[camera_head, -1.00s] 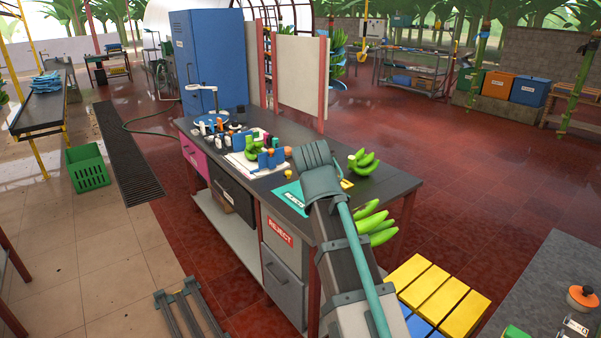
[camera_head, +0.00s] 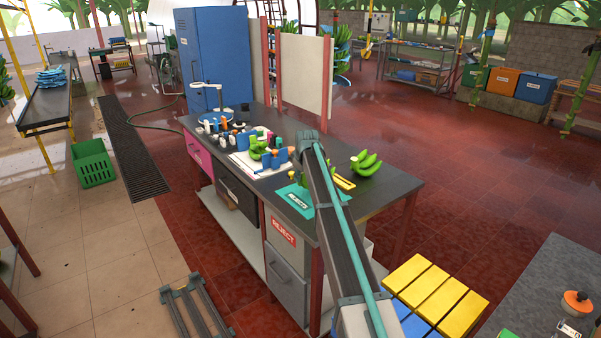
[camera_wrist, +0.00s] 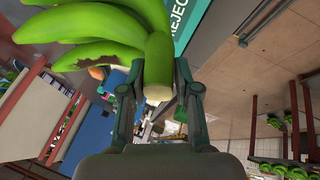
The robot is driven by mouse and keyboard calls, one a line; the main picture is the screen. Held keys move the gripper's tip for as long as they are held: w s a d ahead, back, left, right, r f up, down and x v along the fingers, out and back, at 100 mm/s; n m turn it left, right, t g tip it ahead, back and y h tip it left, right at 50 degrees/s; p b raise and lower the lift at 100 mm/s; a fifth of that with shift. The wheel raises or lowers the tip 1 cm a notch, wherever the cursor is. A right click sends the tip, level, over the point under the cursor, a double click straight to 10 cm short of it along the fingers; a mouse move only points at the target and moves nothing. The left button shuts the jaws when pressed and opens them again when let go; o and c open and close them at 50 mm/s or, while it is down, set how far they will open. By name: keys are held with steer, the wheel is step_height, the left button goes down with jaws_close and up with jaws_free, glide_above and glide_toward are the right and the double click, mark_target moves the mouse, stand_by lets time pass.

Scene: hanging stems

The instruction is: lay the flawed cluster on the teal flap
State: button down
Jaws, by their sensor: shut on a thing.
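My gripper (camera_wrist: 158,88) is shut on the stem end of a green banana cluster (camera_wrist: 95,28) in the wrist view. A brown patch (camera_wrist: 90,56) marks one of its fingers. The teal flap (camera_wrist: 190,20) with a white-lettered label shows just beyond the cluster in the wrist view. In the head view the flap (camera_head: 287,191) lies at the table's near edge, partly behind my arm. My arm hides the gripper and most of the held cluster there, with a little green showing beside it. I cannot tell whether cluster and flap touch.
Another green cluster (camera_head: 367,164) lies on the dark table (camera_head: 395,186) right of my arm, near a yellow item (camera_head: 344,183). A white tray (camera_head: 246,168) with bananas and blue holders stands left of the flap. A drawer with a REJECT label (camera_head: 283,232) is below.

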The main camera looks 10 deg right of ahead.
mark_target(301, 185)
steer(key=shift+w+d+f, duration=0.1)
steer(key=shift+w+f, duration=0.2)
steer(key=shift+w, duration=0.6)
steer(key=shift+f+b, duration=0.8)
steer(key=shift+f, duration=1.55)
steer(key=c, duration=0.8)
jaws_free()
steer(key=shift+o, duration=0.2)
steer(key=shift+s+f, duration=0.1)
